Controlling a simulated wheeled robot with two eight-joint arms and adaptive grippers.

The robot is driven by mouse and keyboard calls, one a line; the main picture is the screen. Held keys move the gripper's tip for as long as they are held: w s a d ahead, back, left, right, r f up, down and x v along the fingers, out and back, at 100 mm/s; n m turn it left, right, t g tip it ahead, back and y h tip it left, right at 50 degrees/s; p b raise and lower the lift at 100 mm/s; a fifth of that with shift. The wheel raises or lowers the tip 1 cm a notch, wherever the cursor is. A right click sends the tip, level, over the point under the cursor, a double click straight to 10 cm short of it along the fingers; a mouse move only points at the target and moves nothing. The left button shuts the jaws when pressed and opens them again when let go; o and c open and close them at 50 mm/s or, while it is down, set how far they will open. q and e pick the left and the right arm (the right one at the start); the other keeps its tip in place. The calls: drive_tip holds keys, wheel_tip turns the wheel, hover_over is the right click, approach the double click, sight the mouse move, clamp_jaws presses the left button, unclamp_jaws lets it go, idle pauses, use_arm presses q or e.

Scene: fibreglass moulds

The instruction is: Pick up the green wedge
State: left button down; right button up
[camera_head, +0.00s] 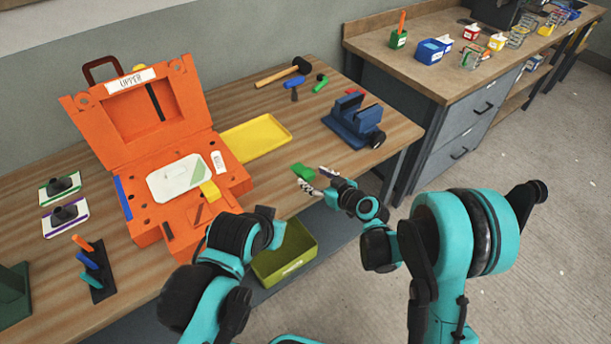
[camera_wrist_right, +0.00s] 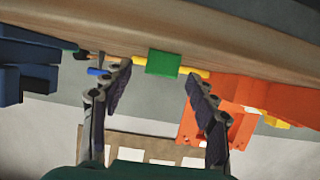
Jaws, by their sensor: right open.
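The green wedge (camera_head: 302,172) lies near the front edge of the wooden table, right of the orange mould. It also shows in the right wrist view (camera_wrist_right: 163,63), at the table edge, as a plain green block. My right gripper (camera_head: 311,177) is open and empty, just in front of the wedge. In the right wrist view its two fingers (camera_wrist_right: 158,74) point toward the wedge, which appears between the tips with space on both sides. My left arm reaches in at the bottom, but I cannot make out its gripper.
The open orange mould (camera_head: 215,118) stands left, beside a yellow tray (camera_head: 270,133). A blue vise (camera_head: 352,120) is behind and right of the wedge. A mallet (camera_head: 290,70) and small tools lie at the back. A green bin (camera_head: 285,262) sits below the table edge.

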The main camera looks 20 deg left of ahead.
sight(311, 176)
drive_tip(key=b+x, duration=0.1)
drive_tip(key=x, duration=0.2)
drive_tip(key=shift+w+a+f, duration=0.1)
drive_tip(key=shift+a+f, duration=0.15)
drive_tip(key=shift+a, duration=0.05)
drive_tip(key=shift+r, duration=0.1)
drive_tip(key=c, duration=1.2)
drive_tip(key=shift+c, duration=0.2)
